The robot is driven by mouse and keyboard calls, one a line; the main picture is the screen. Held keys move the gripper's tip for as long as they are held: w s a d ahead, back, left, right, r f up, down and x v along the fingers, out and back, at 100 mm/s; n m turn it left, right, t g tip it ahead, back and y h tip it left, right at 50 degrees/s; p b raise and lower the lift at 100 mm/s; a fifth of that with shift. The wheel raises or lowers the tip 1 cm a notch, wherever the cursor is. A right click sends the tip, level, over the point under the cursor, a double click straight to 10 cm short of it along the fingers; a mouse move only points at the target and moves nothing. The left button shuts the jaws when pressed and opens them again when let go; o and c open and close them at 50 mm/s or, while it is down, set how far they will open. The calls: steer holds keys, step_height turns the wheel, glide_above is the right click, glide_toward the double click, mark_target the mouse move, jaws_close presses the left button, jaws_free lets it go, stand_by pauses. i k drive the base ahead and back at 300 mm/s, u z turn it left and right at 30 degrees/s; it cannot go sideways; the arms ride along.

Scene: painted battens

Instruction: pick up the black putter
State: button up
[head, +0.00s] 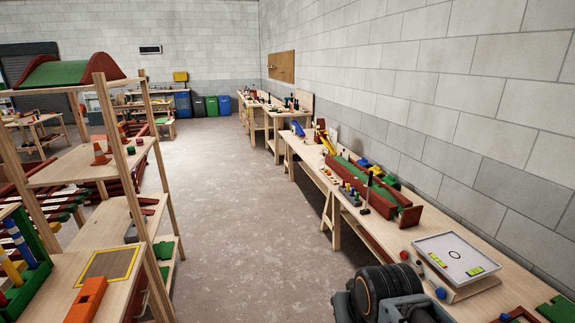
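A thin black upright piece (368,190) stands near the front edge of the right-hand bench, beside the long red-walled green lane. It has a small dark foot at its base. It may be the black putter, but it is too small to be sure. A dark, rounded part of my own arm fills the bottom of the head view, right of centre. My gripper's fingers do not show, so I cannot see whether they hold anything.
The long wooden bench (310,172) runs along the block wall, with a white board (456,255) at its near end. Wooden shelves (128,163) stand on the left, with an orange block (86,300) low down. The grey floor (215,200) between is clear. Bins (211,106) stand far back.

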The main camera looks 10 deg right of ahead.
mark_target(367, 211)
steer(key=i, duration=3.5)
steer(key=z, duration=1.25)
